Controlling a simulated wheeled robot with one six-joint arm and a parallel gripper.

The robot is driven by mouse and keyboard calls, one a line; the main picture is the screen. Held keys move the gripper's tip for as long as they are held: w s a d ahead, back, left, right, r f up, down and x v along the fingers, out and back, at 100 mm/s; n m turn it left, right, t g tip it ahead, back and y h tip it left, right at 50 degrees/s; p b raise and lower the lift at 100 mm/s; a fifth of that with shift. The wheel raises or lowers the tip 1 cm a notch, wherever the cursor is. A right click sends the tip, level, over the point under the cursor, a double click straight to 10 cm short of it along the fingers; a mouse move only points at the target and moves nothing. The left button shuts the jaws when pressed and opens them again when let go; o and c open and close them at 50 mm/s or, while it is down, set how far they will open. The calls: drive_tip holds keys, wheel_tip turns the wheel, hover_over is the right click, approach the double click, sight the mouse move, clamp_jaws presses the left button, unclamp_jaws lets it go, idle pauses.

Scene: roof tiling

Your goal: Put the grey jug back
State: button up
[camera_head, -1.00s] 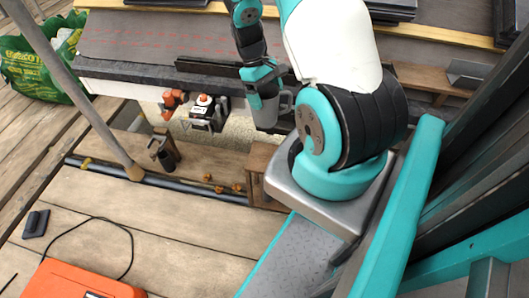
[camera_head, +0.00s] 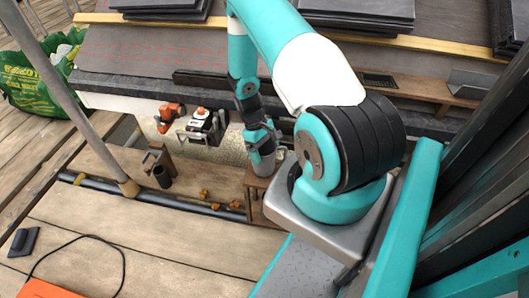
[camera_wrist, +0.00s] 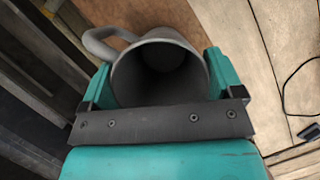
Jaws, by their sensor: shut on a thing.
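The grey jug (camera_wrist: 160,72) fills the middle of the wrist view, its open mouth facing the camera and its handle at the upper left. My gripper (camera_wrist: 165,95) is shut on it, with a teal finger on either side of its body. In the head view the jug (camera_head: 263,162) hangs below my gripper (camera_head: 262,140), over or on the small wooden box (camera_head: 257,183). My gripper partly hides the jug there. I cannot tell whether the jug's base touches the box.
An orange and black tool (camera_head: 205,125) and an orange-red tool (camera_head: 170,115) are at the wall left of the jug. A grey pole (camera_head: 75,100) rises at the left. Slates (camera_head: 360,12) lie on the roof.

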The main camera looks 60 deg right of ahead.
drive_tip(key=shift+f, duration=0.35)
drive_tip(key=o, duration=1.1)
drive_tip(key=p+v, duration=0.2)
drive_tip(key=v, duration=1)
drive_tip(key=shift+r+p, duration=0.1)
drive_tip(key=shift+p, duration=0.3)
drive_tip(key=w+a+r+n+t, duration=0.3)
drive_tip(key=a+r+n, duration=0.1)
drive_tip(key=a+r, duration=1.6)
drive_tip(key=s+a+r+n+y, duration=0.1)
drive_tip(key=s+a+r, duration=0.2)
drive_tip(key=s+a, duration=0.2)
drive_tip(key=s+a+r+n+t+y, duration=0.1)
drive_tip(key=s+a+r, duration=0.3)
drive_tip(key=s+a, duration=0.1)
drive_tip(key=s+a+r+n+y, duration=0.1)
drive_tip(key=s+a+r+n, duration=0.1)
drive_tip(key=s+a+r, duration=0.2)
drive_tip(key=shift+s+a+r+y, duration=0.15)
drive_tip(key=shift+s+a, duration=0.3)
drive_tip(key=shift+s, duration=0.35)
drive_tip(key=shift+s+a+r+y, duration=0.15)
drive_tip(key=shift+s+a, duration=0.3)
drive_tip(key=shift+s, duration=0.35)
drive_tip(key=shift+f, duration=0.1)
